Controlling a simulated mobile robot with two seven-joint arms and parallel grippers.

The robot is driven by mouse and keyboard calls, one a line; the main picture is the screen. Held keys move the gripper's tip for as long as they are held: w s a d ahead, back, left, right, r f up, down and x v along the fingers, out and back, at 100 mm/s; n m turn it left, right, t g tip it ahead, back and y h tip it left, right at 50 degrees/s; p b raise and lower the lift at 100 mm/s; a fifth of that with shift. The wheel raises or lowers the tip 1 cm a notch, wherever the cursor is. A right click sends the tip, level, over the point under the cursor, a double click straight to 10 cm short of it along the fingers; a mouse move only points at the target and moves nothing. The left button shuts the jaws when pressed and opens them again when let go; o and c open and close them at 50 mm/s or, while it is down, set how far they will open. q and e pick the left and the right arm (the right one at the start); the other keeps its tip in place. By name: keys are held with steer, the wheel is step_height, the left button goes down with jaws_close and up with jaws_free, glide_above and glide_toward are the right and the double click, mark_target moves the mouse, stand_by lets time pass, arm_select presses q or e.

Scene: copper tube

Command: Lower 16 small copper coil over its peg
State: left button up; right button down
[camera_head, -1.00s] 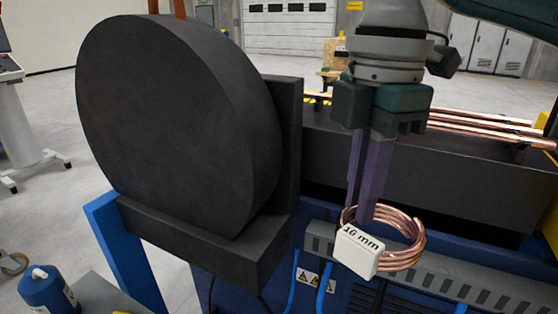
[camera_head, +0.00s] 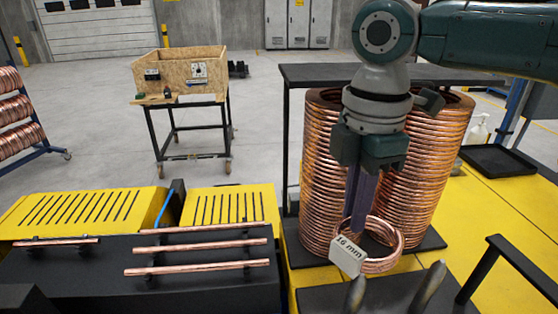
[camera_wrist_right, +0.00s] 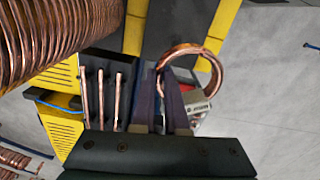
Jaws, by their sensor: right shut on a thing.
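The small copper coil (camera_head: 383,264) with a white "16 mm" tag (camera_head: 347,255) hangs from my right gripper (camera_head: 358,224). The gripper points down and is shut on one side of the coil's ring. In the right wrist view the coil (camera_wrist_right: 208,57) sits at the tips of my right gripper (camera_wrist_right: 166,78), with its tag partly hidden. My left gripper is not in view.
Large copper coils (camera_head: 322,180) stand close behind the gripper under a black frame (camera_head: 340,75). A black bracket (camera_head: 500,258) rises at the right. Straight copper tubes (camera_head: 197,247) lie on a black bench at the left. A wooden box (camera_head: 180,70) stands on a cart farther back.

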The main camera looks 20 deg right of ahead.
steer(key=shift+d+r, duration=0.25)
steer(key=shift+d, duration=0.1)
steer(key=shift+d+f, duration=0.1)
steer(key=shift+f, duration=0.05)
arm_select(q)
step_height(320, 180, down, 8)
steer(key=b, duration=0.9)
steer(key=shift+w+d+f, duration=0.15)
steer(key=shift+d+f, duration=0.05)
arm_select(e)
step_height(320, 180, down, 11)
steer(key=c, duration=0.9)
jaws_free()
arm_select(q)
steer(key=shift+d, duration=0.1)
arm_select(e)
steer(key=shift+o, duration=0.2)
